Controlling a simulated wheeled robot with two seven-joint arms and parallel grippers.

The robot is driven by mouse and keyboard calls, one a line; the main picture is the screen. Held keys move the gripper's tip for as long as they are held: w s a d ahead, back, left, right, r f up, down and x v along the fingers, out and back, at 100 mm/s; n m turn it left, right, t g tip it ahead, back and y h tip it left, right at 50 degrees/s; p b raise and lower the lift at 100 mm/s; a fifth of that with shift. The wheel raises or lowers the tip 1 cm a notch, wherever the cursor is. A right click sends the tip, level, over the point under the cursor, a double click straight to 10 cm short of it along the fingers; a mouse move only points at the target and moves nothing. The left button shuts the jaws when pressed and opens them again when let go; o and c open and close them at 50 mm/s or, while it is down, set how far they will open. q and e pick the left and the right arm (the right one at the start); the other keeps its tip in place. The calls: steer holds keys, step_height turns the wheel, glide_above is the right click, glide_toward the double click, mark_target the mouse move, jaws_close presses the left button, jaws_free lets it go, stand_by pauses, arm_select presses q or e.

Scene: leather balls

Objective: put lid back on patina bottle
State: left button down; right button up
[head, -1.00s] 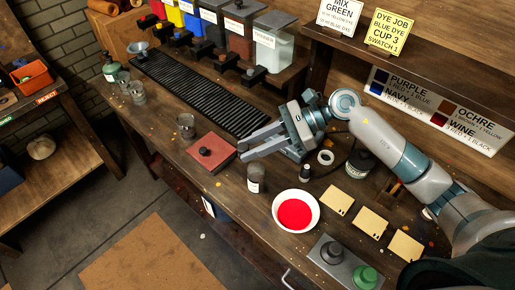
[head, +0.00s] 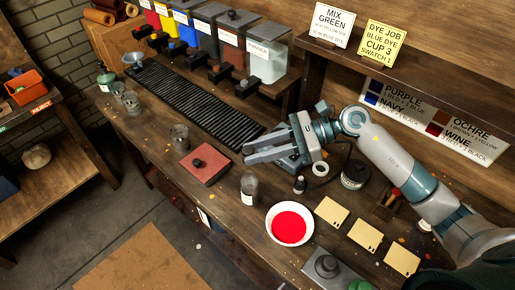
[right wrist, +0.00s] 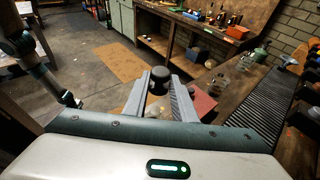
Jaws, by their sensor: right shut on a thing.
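My right gripper (head: 246,153) reaches in from the right above the workbench, its fingers pointing left. In the right wrist view it is shut on a black lid-like piece (right wrist: 160,74) at its fingertips. In the head view the fingers mostly hide that piece. A clear glass bottle with a pale label (head: 249,190) stands upright on the bench, below and in front of the fingertips. I cannot read its label. My left arm shows at the left of the right wrist view, its gripper (right wrist: 70,99) small and dark; its jaws are unclear.
A red block with a black knob (head: 204,166) lies left of the bottle. A black ribbed mat (head: 205,105) and dye dispensers lie behind.

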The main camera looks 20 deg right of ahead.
step_height(320, 180, down, 3)
steer(key=shift+f+b, duration=0.2)
steer(key=shift+b, duration=0.3)
steer(key=shift+f+b, duration=1.15)
steer(key=shift+b, duration=0.05)
steer(key=shift+b, duration=0.85)
stand_by(0.8)
steer(key=shift+f+b, duration=0.15)
steer(key=shift+b, duration=0.75)
jaws_close()
stand_by(0.8)
stand_by(0.5)
steer(key=o, duration=1.5)
jaws_free()
steer(key=shift+o, duration=0.2)
